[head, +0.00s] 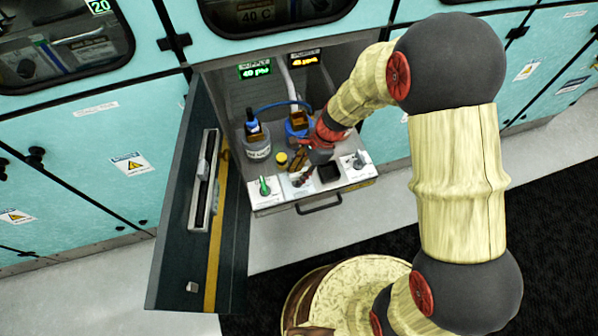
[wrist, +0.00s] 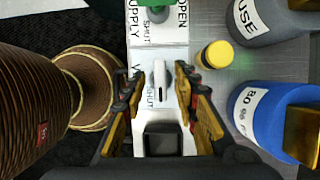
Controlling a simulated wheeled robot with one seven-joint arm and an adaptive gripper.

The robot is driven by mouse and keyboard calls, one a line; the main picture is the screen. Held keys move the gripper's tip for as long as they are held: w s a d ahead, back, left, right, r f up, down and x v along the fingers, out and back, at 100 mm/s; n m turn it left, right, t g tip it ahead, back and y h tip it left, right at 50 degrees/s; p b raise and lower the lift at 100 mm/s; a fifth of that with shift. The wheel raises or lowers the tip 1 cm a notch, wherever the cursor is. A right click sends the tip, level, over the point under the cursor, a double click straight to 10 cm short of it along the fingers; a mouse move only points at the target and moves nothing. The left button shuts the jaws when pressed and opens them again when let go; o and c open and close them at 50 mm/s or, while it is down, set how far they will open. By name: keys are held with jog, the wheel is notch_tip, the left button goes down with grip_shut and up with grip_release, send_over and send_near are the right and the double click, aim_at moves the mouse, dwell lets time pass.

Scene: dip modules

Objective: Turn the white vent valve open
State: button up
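My gripper (wrist: 159,90) is open, with one finger on each side of the handle and gaps visible between fingers and handle. In the head view my gripper (head: 301,168) is over the middle of the front panel, and it largely hides the vent valve there.
A green supply valve (head: 265,187) is left of the gripper, a grey knob (head: 358,161) right. An open door (head: 233,255) flanks the left.

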jog(key=shift+c, duration=1.2)
jog(key=c, duration=0.4)
grip_shut()
jog(key=shift+r+n+p, duration=0.1)
jog(key=shift+n+p, duration=0.3)
jog(key=n+g+p, duration=0.1)
jog(key=n+p, duration=0.1)
jog(key=shift+n, duration=0.4)
jog(key=n+p, duration=0.1)
jog(key=n+g+h+p, duration=0.1)
jog(key=n+p, duration=0.1)
jog(key=shift+w+a+n, duration=0.15)
jog(key=shift+n, duration=0.15)
jog(key=n+h+p, duration=0.1)
jog(key=n, duration=0.1)
jog(key=n+g+h+p, duration=0.1)
jog(key=n, duration=0.2)
jog(key=shift+a+n+h+p, duration=0.15)
jog(key=shift+n+h+p, duration=0.15)
jog(key=shift+p, duration=0.1)
jog(key=n+h, duration=0.1)
jog(key=n, duration=0.1)
jog(key=n+p, duration=0.1)
jog(key=n, duration=0.1)
jog(key=shift+a+n+h+p, duration=0.1)
jog(key=shift+n+h+p, duration=0.2)
jog(key=shift+n+h, duration=0.1)
jog(key=shift+n, duration=0.3)
